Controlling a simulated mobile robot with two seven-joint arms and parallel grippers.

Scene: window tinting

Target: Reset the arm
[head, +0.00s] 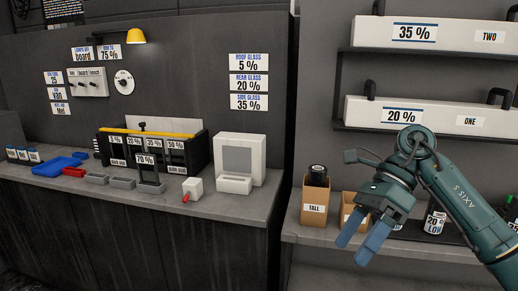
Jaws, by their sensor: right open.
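My right arm comes in from the right edge in the head view. Its gripper (364,241) has blue fingers that are apart and point down and left. Nothing is between the fingers. The gripper hangs in front of the lower right shelf, before a small cardboard box and other items that it partly hides. My left gripper is not in view.
A cardboard box labelled TALL (314,208) holds a dark roll, left of my gripper. Long boxes marked 35% (460,36) and 20% (425,118) sit on shelves above. The left counter (150,208) carries a film rack (190,154), a white device (256,150) and small trays.

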